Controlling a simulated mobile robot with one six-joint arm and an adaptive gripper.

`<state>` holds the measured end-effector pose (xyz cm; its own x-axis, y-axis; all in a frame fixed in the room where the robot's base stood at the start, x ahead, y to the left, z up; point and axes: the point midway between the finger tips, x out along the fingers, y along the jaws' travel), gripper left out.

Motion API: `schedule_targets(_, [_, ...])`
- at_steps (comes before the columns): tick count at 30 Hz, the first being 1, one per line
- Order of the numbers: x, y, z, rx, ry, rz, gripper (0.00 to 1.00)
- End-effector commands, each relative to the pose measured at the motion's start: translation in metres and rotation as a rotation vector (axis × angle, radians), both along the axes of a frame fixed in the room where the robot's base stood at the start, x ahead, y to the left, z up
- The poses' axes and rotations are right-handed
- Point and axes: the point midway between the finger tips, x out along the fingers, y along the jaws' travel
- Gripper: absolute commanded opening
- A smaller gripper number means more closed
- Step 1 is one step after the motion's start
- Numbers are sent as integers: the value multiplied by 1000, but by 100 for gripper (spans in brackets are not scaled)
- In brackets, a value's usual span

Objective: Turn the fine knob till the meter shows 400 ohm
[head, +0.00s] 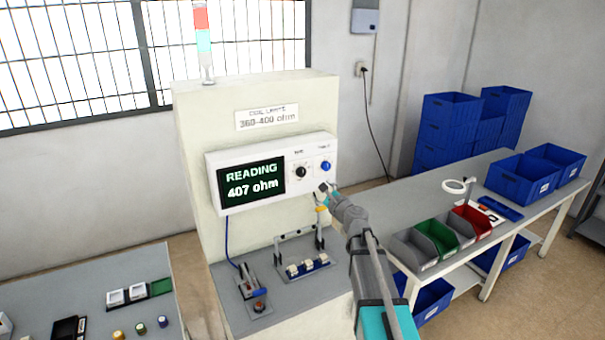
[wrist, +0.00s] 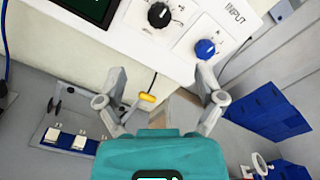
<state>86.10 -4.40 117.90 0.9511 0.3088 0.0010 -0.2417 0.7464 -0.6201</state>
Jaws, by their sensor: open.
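The meter's screen (head: 251,178) reads 407 ohm on a white panel. To its right are a black knob (head: 301,171) and a blue knob (head: 326,166). The black knob's label is too small to read; the blue one sits beside the word INPUT in the wrist view. My gripper (head: 324,190) is open and empty, just below the knobs. In the wrist view the black knob (wrist: 159,15) is at the top, beyond the gap between my fingers (wrist: 161,80). The blue knob (wrist: 205,48) is just beyond the right fingertip; contact cannot be told.
Below the panel, a fixture with several white blocks (head: 307,266) and a small lever device (head: 253,285) stand on the grey ledge. A sign on the cabinet (head: 266,116) reads 360-400 ohm. A bench with bins (head: 470,222) is at right.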

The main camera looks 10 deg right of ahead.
Motion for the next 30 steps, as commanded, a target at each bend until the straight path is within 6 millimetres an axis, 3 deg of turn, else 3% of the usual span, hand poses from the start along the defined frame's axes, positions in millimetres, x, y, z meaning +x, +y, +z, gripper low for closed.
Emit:
schedule_targets(14, [9,2,0,-4,0,2,87])
schedule_targets(30, [78,24,0,-4,0,2,87])
